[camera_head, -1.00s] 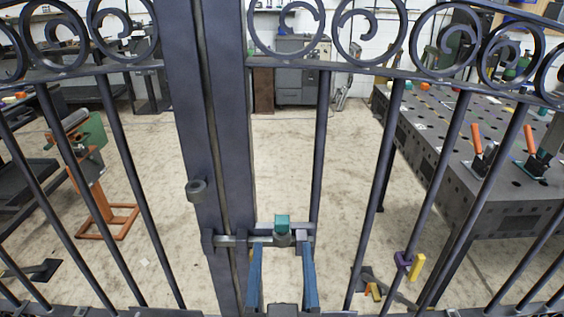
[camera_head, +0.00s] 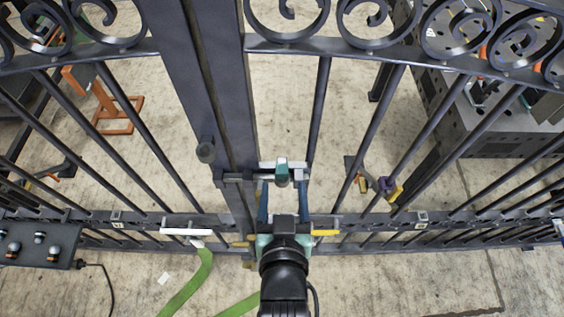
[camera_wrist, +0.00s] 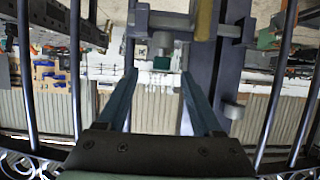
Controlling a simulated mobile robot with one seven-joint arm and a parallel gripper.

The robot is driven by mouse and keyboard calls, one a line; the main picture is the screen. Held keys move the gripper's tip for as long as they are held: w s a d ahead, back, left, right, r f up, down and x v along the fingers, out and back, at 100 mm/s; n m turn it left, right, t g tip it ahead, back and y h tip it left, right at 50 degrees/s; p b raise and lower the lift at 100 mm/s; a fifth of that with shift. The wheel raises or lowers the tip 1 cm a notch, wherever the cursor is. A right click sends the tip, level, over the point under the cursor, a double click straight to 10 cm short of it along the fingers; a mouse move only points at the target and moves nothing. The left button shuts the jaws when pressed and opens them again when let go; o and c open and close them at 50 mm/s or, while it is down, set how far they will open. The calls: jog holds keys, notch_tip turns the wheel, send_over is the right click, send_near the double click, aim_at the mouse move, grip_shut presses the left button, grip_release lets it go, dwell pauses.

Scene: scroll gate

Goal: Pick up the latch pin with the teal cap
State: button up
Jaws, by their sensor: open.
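The latch pin with the teal cap (camera_head: 282,166) sits at the latch on the gate, by the dark central post (camera_head: 200,80). In the wrist view, the pin (camera_wrist: 162,42) appears upside down between my finger tips, near the top middle. My gripper (camera_head: 283,195) is open, its two blue fingers apart, just on the near side of the pin in the head view. In the wrist view, my gripper (camera_wrist: 160,85) has its fingers on either side of the pin's line. Whether they touch the pin cannot be told.
Dark gate bars (camera_head: 318,110) stand on both sides of the post. A dark box with knobs (camera_head: 38,243) is at the lower left. A green strap (camera_head: 190,285) hangs near the gate's lower rail.

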aim_at(281, 170)
jog(key=p+x, duration=0.1)
jog(key=x, duration=0.9)
jog(key=shift+a, duration=0.15)
jog(key=shift+s+f, duration=0.1)
grip_shut()
